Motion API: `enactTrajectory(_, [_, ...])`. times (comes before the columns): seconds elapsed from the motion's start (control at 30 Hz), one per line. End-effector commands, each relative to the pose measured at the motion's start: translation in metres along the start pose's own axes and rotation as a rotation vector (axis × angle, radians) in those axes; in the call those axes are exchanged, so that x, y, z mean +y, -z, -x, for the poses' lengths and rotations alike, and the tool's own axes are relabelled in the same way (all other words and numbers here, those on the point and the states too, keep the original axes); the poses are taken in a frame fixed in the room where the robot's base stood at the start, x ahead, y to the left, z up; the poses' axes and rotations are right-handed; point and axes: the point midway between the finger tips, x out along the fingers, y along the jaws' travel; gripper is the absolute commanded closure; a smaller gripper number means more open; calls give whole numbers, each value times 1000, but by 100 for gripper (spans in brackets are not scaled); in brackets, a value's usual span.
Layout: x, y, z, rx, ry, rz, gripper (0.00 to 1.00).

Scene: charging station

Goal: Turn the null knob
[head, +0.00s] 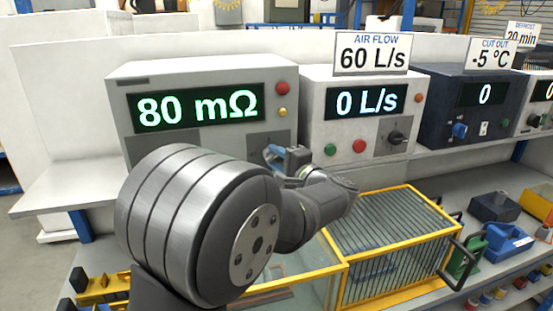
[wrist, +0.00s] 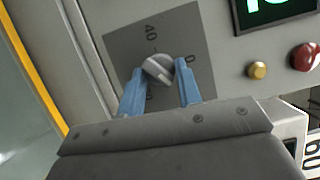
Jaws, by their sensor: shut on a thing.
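The null knob (wrist: 158,69) is a grey round knob with a pale pointer ridge on a dark grey dial plate (wrist: 195,22) with printed numbers. It shows in the wrist view between the blue fingertips of my gripper (wrist: 160,86). My gripper is shut on the knob. In the head view my gripper (head: 280,158) is at the lower right of the grey meter box (head: 215,76), and my arm hides the knob there. The box's green display (head: 196,107) reads 80 mΩ.
A red button (head: 282,87) and a yellow button (head: 282,112) sit right of the display. The white air-flow box (head: 325,82) reads 0 L/s under a 60 L/s sign (head: 372,53). A yellow-framed cage (head: 392,240) stands below the shelf.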

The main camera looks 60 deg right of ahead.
Motion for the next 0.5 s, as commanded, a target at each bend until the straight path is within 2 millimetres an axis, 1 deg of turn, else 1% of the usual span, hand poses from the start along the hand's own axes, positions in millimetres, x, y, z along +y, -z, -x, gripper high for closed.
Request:
enactTrajectory(0.03, [0,0,0,0,0,0,62])
enactTrajectory(0.1, [0,0,0,0,0,1,49])
enactTrajectory(0.13, [0,0,0,0,0,1,46])
enactTrajectory(0.37, [0,0,0,0,0,1,46])
enactTrajectory(0.5, [0,0,7,2,-1,1,46])
